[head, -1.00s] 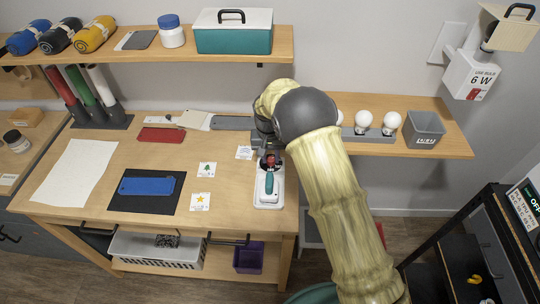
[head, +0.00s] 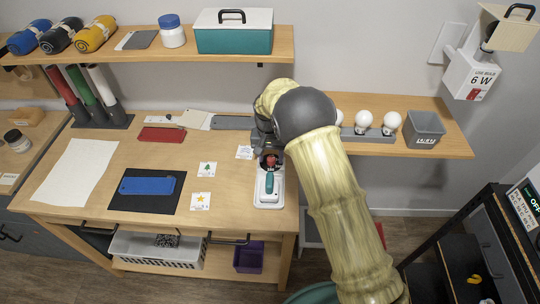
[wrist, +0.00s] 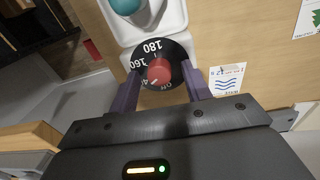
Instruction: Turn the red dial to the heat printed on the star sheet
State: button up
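The red dial (wrist: 158,73) sits on a black disc printed with white heat marks; 160, 180 and OFF show in the wrist view. In the head view the dial (head: 270,161) is partly covered by my gripper. My gripper (wrist: 162,72) is open, with one purple finger on each side of the dial and gaps between fingers and dial. The white device (head: 276,198) under the dial has a teal handle-like part (head: 269,184). The star sheet (head: 201,201) lies flat on the bench, left of the device; its print is too small to read.
A tree sheet (head: 207,169) and a wave-marked sheet (head: 244,152) lie near the device. A blue slab (head: 147,186) rests on a black mat (head: 180,198). A shelf (head: 445,145) with bulbs and a grey bin (head: 425,129) stands to the right.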

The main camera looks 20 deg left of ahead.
aim_at(269, 158)
notch_tip(269, 158, up, 17)
jog(key=b, duration=0.2)
jog(key=shift+a+r, duration=0.2)
jog(key=shift+a, duration=0.15)
dwell(0.5)
jog(key=s+d+f+m+t, duration=0.1)
jog(key=s+d, duration=0.2)
jog(key=d, duration=0.6)
jog(key=s+d, duration=0.3)
jog(key=d, duration=0.6)
jog(key=s+d+f+m+t, duration=0.1)
jog(key=s+d, duration=0.3)
jog(key=d, duration=0.5)
jog(key=s+d+f, duration=0.2)
jog(key=s+d, duration=0.5)
jog(key=s, duration=0.3)
jog(key=shift+s+f+t, duration=0.15)
jog(key=shift+f+t, duration=0.15)
jog(key=shift+f, duration=0.05)
